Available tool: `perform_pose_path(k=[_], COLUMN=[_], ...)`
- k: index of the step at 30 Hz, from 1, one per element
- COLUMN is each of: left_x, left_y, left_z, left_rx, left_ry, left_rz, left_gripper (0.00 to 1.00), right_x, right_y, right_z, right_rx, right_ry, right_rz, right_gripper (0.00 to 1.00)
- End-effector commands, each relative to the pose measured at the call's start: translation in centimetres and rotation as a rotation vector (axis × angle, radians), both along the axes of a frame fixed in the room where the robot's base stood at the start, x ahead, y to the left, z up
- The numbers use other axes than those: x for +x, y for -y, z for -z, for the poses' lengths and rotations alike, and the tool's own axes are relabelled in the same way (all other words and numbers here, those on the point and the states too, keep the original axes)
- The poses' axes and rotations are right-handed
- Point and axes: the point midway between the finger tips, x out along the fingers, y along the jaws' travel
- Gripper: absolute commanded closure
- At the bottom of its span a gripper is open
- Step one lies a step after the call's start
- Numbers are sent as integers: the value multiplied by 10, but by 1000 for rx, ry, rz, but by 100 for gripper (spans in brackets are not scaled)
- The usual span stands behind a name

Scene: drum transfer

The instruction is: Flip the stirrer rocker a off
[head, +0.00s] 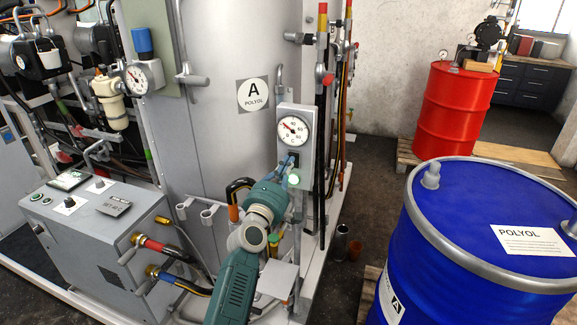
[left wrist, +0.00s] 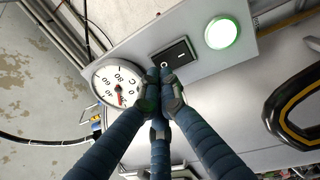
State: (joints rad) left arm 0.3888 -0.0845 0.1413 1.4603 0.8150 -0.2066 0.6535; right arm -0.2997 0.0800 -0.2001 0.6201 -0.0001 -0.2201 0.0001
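The stirrer rocker (left wrist: 180,54) is a black switch marked O and I on a grey panel (head: 283,116). It sits between a round dial gauge (head: 293,130) and a lit green lamp (left wrist: 221,33). My left gripper (left wrist: 163,82) has its blue fingers drawn together, with nothing seen between them. Their tips are at the O end of the rocker and overlap its edge in the left wrist view; I cannot tell whether they touch. In the head view my left gripper (head: 289,166) partly covers the rocker. My right gripper is not in view.
A blue POLYOL drum (head: 480,235) stands at the right, and a red drum (head: 454,108) is behind on a pallet. A grey control box (head: 95,240) with hoses is at the left. The tank (head: 215,120) marked A POLYOL rises behind the panel. Pipes run beside the panel.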

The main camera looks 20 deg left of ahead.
Motion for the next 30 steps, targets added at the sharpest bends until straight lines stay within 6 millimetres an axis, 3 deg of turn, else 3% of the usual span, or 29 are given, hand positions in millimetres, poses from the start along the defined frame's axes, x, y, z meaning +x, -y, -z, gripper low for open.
perform_pose_path(k=[6, 30], left_x=[13, 19], left_y=[0, 2], left_z=[-1, -6], left_rx=[-1, -1], left_ry=[-1, -1], left_rz=[0, 1], left_gripper=[100, 100], right_x=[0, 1], right_y=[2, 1], right_z=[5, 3], right_rx=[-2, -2], right_ry=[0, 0], right_rz=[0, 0], right_gripper=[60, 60])
